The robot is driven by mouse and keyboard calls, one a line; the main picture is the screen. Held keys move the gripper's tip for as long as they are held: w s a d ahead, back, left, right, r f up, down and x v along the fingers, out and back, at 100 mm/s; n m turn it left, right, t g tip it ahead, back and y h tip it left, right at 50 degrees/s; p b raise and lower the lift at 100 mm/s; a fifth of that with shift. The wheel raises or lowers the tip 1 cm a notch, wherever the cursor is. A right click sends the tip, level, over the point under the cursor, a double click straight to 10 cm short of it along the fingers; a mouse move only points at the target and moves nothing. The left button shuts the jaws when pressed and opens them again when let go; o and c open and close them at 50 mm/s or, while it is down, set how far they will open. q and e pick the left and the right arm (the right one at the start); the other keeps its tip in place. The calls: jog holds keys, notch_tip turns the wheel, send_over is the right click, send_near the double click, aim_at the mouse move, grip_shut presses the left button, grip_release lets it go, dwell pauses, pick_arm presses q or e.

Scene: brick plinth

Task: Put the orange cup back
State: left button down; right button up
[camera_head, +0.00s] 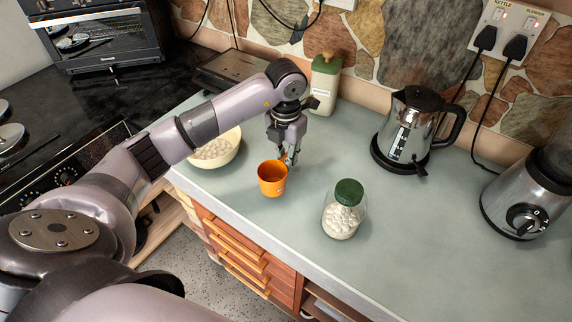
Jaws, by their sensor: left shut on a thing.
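The orange cup (271,181) is upright at the front left part of the grey-green counter, near its front edge. My left gripper (288,158) is at the cup's back right side, pointing down, and is shut on the cup at its rim or handle side; the fingers partly hide the contact. I cannot tell whether the cup's base touches the counter. My right gripper is not in view.
A cream bowl of white pieces (217,153) stands left of the cup, partly behind my arm. A green-lidded jar (343,212) stands to the right. The middle counter is clear.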

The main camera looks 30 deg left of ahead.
pick_arm(q)
notch_tip(320, 180, down, 4)
jog(key=shift+r+p, duration=0.25)
jog(key=shift+p, duration=0.15)
jog(key=shift+f, duration=0.15)
jog(key=shift+f, duration=0.1)
jog(key=shift+f+b, duration=0.15)
jog(key=shift+b, duration=0.15)
jog(key=c, duration=1.6)
grip_release()
